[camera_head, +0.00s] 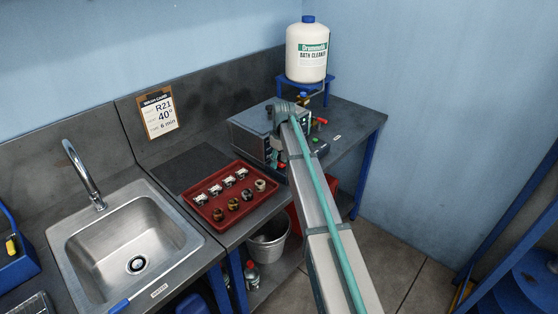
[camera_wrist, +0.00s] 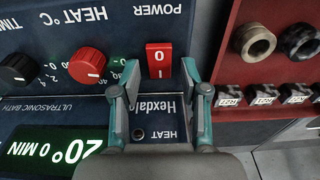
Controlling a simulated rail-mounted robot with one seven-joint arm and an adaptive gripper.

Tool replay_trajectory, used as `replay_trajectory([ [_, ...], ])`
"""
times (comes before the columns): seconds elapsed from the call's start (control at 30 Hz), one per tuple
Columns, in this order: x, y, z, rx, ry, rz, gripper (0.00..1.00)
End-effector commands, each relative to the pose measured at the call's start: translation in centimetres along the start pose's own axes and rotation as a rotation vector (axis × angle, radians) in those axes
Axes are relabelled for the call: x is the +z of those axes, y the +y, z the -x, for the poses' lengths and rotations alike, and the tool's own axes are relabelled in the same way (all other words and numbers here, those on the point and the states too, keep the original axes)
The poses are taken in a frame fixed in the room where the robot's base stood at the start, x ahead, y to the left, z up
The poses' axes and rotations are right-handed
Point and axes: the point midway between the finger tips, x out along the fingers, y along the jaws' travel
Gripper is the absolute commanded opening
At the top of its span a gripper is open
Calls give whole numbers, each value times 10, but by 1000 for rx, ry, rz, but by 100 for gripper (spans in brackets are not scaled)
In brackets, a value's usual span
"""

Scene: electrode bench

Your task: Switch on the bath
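The ultrasonic bath (camera_head: 250,128) is a dark blue-grey box on the bench, partly hidden by my arm. Its front panel (camera_wrist: 60,70) fills the left of the wrist view, upside down. The red POWER rocker switch (camera_wrist: 159,60), marked 0 and I, sits on the panel; I cannot tell which side is pressed. My gripper (camera_wrist: 160,72) is open and empty, its fingertips to either side of the switch. Contact with the panel cannot be told. A green display (camera_wrist: 50,150) is lit, showing 20° and 0 MIN. The small HEAT lamp (camera_wrist: 138,133) looks dark.
A red HEAT knob (camera_wrist: 87,65) and a black timer knob (camera_wrist: 17,73) are left of the switch. A red tray (camera_head: 212,222) with several fittings and labelled holders lies beside the bath. A bath cleaner bottle (camera_head: 306,55) stands behind; a sink (camera_head: 105,245) is at left.

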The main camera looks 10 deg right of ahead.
Motion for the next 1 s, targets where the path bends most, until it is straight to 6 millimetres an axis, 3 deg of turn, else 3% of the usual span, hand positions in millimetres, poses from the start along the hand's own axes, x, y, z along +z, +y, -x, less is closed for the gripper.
replay_trajectory([
  [0.3, 0, 0, 1, 0, 1, 0, 50],
  [0.47, 0, 0, 12, 1, 2, 0, 50],
  [1.0, 0, 0, 104, 1, 2, 0, 50],
])
